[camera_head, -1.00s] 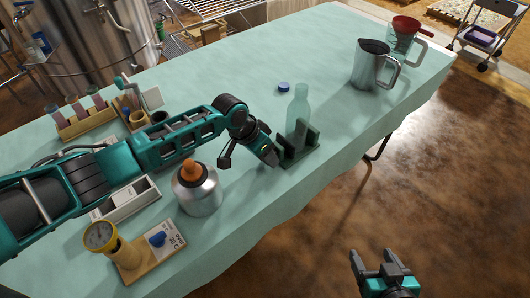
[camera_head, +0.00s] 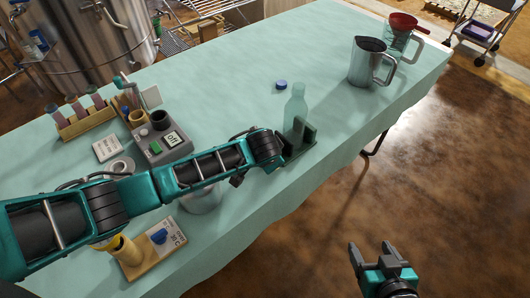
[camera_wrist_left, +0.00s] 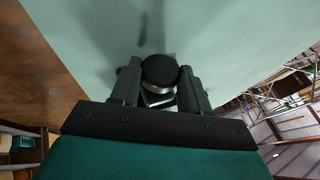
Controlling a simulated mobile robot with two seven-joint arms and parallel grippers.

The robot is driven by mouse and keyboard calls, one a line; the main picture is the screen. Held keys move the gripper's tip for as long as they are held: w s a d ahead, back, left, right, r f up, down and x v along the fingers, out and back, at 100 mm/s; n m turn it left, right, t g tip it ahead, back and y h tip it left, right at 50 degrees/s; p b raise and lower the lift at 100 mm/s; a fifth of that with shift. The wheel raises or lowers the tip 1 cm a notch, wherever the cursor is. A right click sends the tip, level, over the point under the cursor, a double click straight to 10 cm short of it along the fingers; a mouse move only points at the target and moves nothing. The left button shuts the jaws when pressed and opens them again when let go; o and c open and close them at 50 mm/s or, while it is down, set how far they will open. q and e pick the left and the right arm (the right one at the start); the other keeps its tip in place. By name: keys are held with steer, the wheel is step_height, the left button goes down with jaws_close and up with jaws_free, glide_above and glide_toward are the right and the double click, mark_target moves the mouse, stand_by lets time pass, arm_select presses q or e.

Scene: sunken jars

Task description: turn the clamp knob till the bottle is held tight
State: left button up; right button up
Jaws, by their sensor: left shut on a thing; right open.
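A pale green translucent bottle (camera_head: 296,104) stands upright in a dark green clamp (camera_head: 305,136) near the table's front edge. My left arm reaches in from the left, and its hand is beside the clamp's left end. In the left wrist view my left gripper (camera_wrist_left: 159,78) is shut on a round black knob (camera_wrist_left: 158,68), one finger on each side. The knob is hidden behind my arm in the head view. Whether the clamp jaws press on the bottle cannot be told. My right gripper (camera_head: 380,254) is open and empty, out over the floor beyond the table edge.
A metal pitcher (camera_head: 370,62) and a jug with a red top (camera_head: 404,34) stand at the far right. A metal flask (camera_head: 203,198) is partly under my left arm. The table's middle is clear.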

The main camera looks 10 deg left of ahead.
stand_by(0.3)
arm_select(q)
steer(key=o, duration=1.1)
steer(key=shift+c, duration=0.2)
steer(key=v, duration=1.3)
steer(key=shift+f, duration=0.15)
